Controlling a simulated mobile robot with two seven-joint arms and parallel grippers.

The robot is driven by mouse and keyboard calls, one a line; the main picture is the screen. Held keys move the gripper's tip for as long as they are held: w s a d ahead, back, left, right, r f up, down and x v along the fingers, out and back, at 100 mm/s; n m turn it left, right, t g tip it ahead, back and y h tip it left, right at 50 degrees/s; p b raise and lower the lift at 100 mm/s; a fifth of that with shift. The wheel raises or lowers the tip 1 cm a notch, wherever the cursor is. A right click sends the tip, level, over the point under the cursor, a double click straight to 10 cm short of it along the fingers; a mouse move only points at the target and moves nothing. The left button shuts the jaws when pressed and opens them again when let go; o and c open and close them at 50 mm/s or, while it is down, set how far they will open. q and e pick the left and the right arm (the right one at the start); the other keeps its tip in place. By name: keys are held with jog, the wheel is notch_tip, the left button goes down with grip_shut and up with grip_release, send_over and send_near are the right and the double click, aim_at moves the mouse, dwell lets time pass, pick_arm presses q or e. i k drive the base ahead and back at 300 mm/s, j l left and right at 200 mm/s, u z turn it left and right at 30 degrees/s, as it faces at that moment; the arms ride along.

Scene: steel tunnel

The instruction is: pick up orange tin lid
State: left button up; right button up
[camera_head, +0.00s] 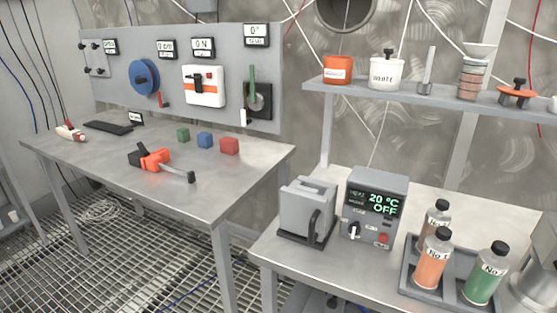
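An orange lid (517,95) with a black knob on top lies near the right end of the grey wall shelf (440,94). An orange tin (338,70) with a white label stands at the left end of the same shelf; it seems to have no lid with a knob on it. A white tin (387,73) beside it wears a white lid with a black knob. Neither of my grippers shows in the head view.
Also on the shelf are a grey upright tool (427,72) and a stack of rings with a funnel-like top (474,74). Below stand a grey device (374,208) and a bottle tray (408,275). A second table (160,205) is at left.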

aim_at(516, 92)
jog(key=z, duration=1.3)
jog(key=i+l, duration=0.15)
jog(key=l, duration=0.15)
jog(key=i+l, duration=0.2)
jog(key=l+u, duration=0.1)
jog(key=u, duration=0.3)
jog(key=l+u, duration=0.1)
jog(key=u, duration=0.3)
jog(key=l+u, duration=0.15)
jog(key=u, duration=0.2)
jog(key=i, duration=0.05)
